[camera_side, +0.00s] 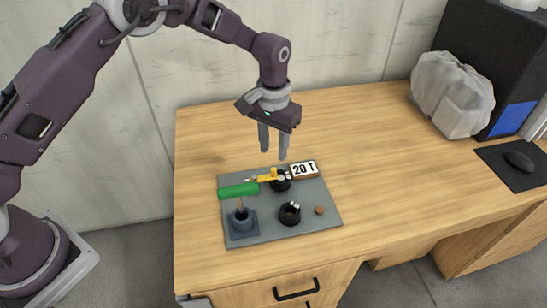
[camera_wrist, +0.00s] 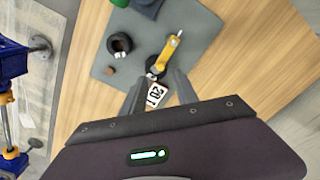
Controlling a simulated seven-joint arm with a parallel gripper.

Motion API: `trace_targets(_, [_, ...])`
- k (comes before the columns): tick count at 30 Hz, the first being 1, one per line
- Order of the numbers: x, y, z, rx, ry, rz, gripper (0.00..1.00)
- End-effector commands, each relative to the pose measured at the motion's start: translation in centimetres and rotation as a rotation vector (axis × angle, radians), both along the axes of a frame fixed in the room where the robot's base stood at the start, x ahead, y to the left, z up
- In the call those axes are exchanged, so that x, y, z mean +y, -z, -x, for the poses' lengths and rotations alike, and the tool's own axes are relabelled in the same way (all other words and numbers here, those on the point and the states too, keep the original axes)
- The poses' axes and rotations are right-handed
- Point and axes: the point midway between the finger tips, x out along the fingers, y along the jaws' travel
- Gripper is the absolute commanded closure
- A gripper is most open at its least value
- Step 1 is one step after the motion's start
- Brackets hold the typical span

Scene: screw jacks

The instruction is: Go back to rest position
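My gripper (camera_side: 272,140) hangs above the back edge of the grey mat (camera_side: 255,172), fingers pointing down, apart and empty. In the wrist view my gripper (camera_wrist: 158,92) shows its two separate fingers over the "20 T" block. On the mat stand a dark jack with a yellow part (camera_side: 267,178), a black round jack (camera_side: 290,213), and a blue-grey jack base (camera_side: 243,220) under a green handle (camera_side: 238,191). The "20 T" block (camera_side: 304,170) sits at the mat's back right corner. In the wrist view the yellow part (camera_wrist: 170,51) is beyond the fingers.
A small brown disc (camera_side: 319,211) lies at the mat's right. A grey plastic-like bag (camera_side: 450,95), a dark box (camera_side: 490,45) and a mouse (camera_side: 518,160) on a black pad are at the right. The wooden desk (camera_side: 375,165) between is clear.

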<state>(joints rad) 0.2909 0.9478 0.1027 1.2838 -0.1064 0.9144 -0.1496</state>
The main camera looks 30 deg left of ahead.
Motion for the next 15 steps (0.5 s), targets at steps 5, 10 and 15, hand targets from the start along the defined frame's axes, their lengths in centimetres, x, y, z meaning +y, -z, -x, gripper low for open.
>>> trace_targets(5, [0.0, -0.4, 0.0, 0.001, 0.0, -0.001, 0.64])
trace_targets(10, [0.0, -0.4, 0.0, 0.001, 0.0, -0.001, 0.64])
trace_targets(15, [0.5, -2.3, 0.2, -0.016, -0.005, 0.006, 0.64])
